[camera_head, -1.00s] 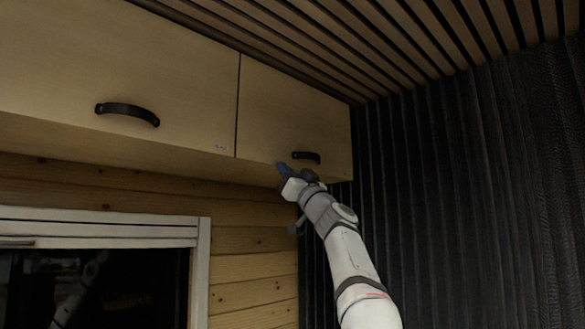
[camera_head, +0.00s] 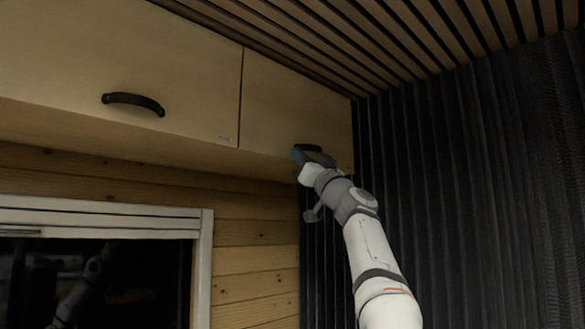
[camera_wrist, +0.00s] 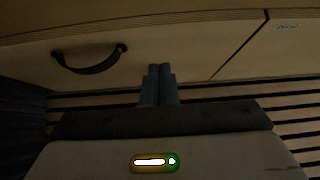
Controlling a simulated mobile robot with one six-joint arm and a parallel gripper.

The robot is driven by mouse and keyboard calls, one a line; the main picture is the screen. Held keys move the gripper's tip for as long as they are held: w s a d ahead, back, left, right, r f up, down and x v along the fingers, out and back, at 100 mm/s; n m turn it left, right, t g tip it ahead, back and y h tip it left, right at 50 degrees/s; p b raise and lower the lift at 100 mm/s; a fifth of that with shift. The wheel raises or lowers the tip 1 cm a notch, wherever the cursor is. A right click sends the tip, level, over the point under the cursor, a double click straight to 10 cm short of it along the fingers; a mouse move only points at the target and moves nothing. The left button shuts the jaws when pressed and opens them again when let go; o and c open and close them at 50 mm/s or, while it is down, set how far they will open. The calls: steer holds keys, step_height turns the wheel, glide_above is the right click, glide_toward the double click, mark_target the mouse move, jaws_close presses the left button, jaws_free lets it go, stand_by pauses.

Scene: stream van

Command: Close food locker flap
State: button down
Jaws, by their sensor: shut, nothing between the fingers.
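Two pale wood locker flaps sit side by side high on the wall, a left flap (camera_head: 170,70) and a right flap (camera_head: 290,105). They look flush at the seam between them, and I see no open gap. I cannot tell which is the food locker; a small label (camera_head: 225,138) on the left flap is too small to read. My gripper (camera_head: 298,153) is at the right flap's lower edge, partly in front of its black handle (camera_head: 312,147). In the wrist view its fingers (camera_wrist: 160,72) are together and empty, beside the handle (camera_wrist: 90,60); contact with the flap is unclear.
The left flap has its own black handle (camera_head: 134,102). Below are a plank wall (camera_head: 250,235) and a white-framed window (camera_head: 205,260). A slatted ceiling (camera_head: 400,40) is close above, and a dark ribbed wall (camera_head: 450,150) stands to the right.

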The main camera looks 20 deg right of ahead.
step_height(320, 180, down, 10)
steer(key=s+b, duration=0.1)
steer(key=b, duration=0.7)
steer(key=shift+s+d+f, duration=0.2)
steer(key=shift+s+d, duration=0.1)
steer(key=shift+d, duration=0.15)
steer(key=w+a+f+m+g+h+p, duration=0.2)
steer(key=a+f+g+p, duration=0.4)
steer(key=a+f+p, duration=0.15)
steer(key=s+a+f+m+g+h+p, duration=0.1)
steer(key=s+a+f+g+p, duration=0.2)
steer(key=f, duration=0.3)
steer(key=s+a+f+m+g+h+p, duration=0.1)
steer(key=s+a+f+g+p, duration=0.2)
steer(key=f, duration=0.4)
steer(key=s+d+f+g+h+p, duration=0.1)
steer(key=s+f+g+h+p, duration=0.3)
steer(key=s+f, duration=0.7)
steer(key=s+d+f+m+g+h+p, duration=0.1)
steer(key=s+f+g+h+p, duration=0.3)
steer(key=s+f, duration=0.8)
steer(key=s+d+g+p, duration=0.1)
steer(key=s, duration=0.5)
steer(key=shift+d+m+p, duration=0.25)
steer(key=shift+m+p, duration=0.05)
steer(key=shift+p, duration=0.1)
